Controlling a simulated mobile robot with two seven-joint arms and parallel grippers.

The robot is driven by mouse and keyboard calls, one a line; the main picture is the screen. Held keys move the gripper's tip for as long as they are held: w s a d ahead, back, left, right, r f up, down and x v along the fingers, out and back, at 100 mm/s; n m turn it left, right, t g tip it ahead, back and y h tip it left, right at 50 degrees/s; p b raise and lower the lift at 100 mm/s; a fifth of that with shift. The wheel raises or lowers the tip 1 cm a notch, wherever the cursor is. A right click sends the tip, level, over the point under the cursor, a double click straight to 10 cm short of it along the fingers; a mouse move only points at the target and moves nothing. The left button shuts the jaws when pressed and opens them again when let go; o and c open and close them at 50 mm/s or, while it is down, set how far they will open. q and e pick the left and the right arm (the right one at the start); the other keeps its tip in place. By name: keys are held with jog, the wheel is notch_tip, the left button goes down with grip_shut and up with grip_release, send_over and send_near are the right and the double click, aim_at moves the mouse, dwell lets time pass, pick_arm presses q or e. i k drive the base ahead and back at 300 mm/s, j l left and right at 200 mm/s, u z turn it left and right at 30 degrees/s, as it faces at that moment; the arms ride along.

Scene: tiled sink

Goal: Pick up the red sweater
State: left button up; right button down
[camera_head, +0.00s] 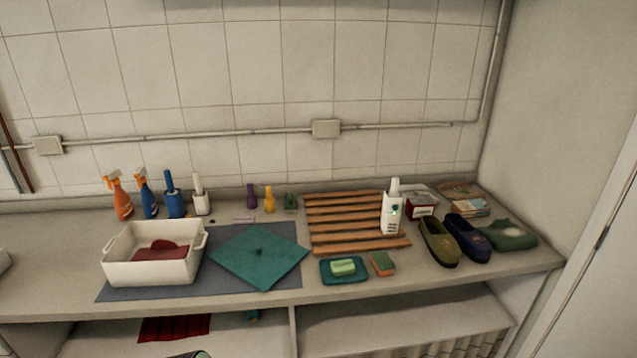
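A dark red cloth item (160,253) lies inside a white basin (150,271) on the left of the counter. A red ribbed or striped cloth (174,328) lies on the lower shelf under the counter. I cannot tell which of the two is the red sweater. Neither of my grippers is in view. A small dark shape at the bottom edge is too cut off to identify.
The basin stands on a grey mat (208,291) beside a teal cloth (259,257). Spray bottles (119,197) and brushes stand behind. A wooden slatted rack (347,222), soap dish (343,278), white bottle (391,222) and shoes (438,242) fill the right. The right lower shelf (390,309) looks clear.

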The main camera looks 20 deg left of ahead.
aim_at(161, 249)
jog(key=u, duration=1.65)
jog(key=i+j, duration=0.2)
jog(key=j, duration=0.2)
jog(key=i+j+z, duration=0.1)
jog(key=j, duration=0.25)
jog(key=i+j, duration=0.3)
jog(key=j, duration=0.15)
jog(key=l+z, duration=0.05)
